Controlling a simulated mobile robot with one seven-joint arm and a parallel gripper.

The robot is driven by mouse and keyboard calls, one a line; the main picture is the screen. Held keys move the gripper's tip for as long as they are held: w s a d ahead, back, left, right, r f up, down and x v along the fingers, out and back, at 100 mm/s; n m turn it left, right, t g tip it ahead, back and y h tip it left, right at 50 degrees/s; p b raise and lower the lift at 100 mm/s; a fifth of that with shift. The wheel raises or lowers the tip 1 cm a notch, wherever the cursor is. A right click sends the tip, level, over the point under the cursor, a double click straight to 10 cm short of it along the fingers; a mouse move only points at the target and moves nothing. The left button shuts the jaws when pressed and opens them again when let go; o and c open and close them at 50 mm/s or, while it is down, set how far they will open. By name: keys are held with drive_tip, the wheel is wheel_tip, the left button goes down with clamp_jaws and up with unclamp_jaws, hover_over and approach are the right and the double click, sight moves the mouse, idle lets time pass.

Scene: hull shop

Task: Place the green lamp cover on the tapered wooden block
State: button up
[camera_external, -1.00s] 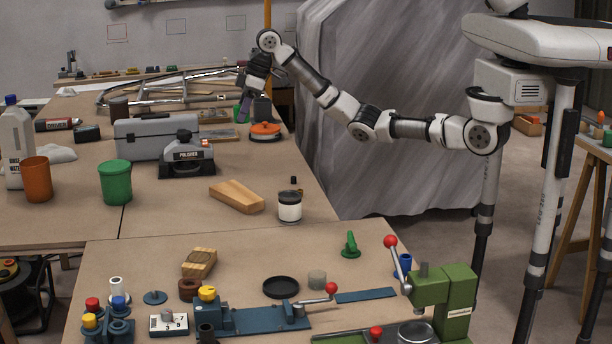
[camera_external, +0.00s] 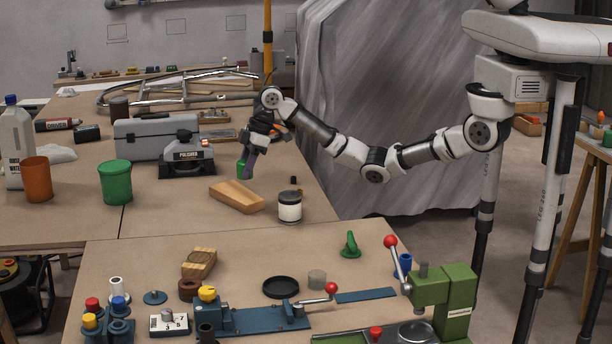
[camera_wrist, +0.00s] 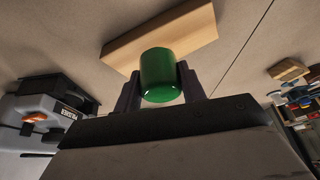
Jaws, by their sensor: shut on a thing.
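The green lamp cover (camera_wrist: 161,75) is a small green cylinder held between the two fingers of my gripper (camera_external: 247,168). In the external view the green lamp cover (camera_external: 241,169) shows at the fingertips, just above the far end of the tapered wooden block (camera_external: 238,197). The light wooden block lies flat on the table. In the wrist view the block (camera_wrist: 160,35) lies beyond the lamp cover, which hides part of its edge. I cannot tell whether the cover touches the block.
A black-lidded jar (camera_external: 289,207) stands right of the block. The grey polisher (camera_external: 187,160) and grey toolbox (camera_external: 150,138) are behind left. A green cup (camera_external: 116,182) stands left. A striped wooden piece (camera_external: 199,262) lies on the front table. Bare table surrounds the block's left side.

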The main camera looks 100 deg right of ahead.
sight(242, 192)
drive_tip(key=shift+f, duration=2)
drive_tip(key=shift+f, duration=0.2)
drive_tip(key=o, duration=0.9)
drive_tip(key=shift+o, duration=0.2)
drive_tip(key=shift+r, duration=0.1)
drive_tip(key=v, duration=1.2)
